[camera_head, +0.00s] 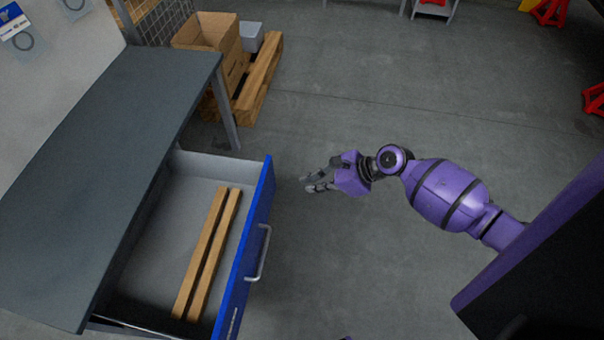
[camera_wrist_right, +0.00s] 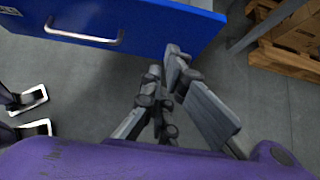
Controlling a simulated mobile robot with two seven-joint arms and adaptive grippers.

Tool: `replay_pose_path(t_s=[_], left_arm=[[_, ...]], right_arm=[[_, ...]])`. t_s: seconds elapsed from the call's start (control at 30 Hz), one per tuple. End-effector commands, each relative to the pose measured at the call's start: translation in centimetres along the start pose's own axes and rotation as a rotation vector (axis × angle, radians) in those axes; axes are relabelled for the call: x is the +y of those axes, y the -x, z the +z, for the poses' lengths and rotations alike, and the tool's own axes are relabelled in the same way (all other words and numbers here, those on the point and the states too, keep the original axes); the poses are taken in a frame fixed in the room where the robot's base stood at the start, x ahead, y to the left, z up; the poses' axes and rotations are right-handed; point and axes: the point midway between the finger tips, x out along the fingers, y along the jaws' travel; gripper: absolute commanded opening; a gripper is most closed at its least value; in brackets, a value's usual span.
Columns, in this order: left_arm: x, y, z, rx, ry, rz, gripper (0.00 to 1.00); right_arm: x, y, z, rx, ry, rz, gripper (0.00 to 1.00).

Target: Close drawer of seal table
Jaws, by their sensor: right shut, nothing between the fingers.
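The seal table (camera_head: 105,120) has a dark grey top and stands at the left in the head view. Its drawer (camera_head: 165,235) is pulled far out, with a blue front (camera_head: 254,235) and a silver handle (camera_head: 262,252). Two wooden bars lie in it. My right gripper (camera_head: 306,184) is shut and empty. It is to the right of the drawer front, apart from it, near the front's far end. In the right wrist view the blue front (camera_wrist_right: 165,35) and handle (camera_wrist_right: 82,37) are ahead of the fingers (camera_wrist_right: 172,62). My left gripper is not in view.
A wooden pallet (camera_head: 262,80) with a cardboard box (camera_head: 205,32) and a grey bin (camera_head: 251,37) stands beyond the table. Red stands (camera_head: 549,12) are at the far right. The grey floor right of the drawer is clear.

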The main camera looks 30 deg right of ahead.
Motion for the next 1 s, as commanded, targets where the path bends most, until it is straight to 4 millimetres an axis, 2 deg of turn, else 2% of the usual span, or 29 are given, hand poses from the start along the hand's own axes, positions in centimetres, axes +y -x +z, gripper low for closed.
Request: replay_pose_path(t_s=[0.2, 0.4, 0.5, 0.67, 1.0], left_arm=[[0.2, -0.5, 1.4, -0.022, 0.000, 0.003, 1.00], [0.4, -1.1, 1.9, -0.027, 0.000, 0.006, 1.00], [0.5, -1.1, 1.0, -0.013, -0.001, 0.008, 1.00], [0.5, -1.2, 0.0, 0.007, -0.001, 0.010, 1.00], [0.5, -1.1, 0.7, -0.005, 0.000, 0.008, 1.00]], right_arm=[[0.1, -4.8, 0.0, -0.002, 0.001, 0.002, 0.00], [0.1, -8.9, -0.1, 0.000, 0.003, 0.002, 0.00], [0.0, -9.8, 1.4, -0.003, 0.005, 0.000, 0.00], [0.1, -11.0, 2.5, -0.001, 0.005, 0.000, 0.00], [0.1, -11.3, 2.8, 0.000, 0.004, 0.000, 0.00]])
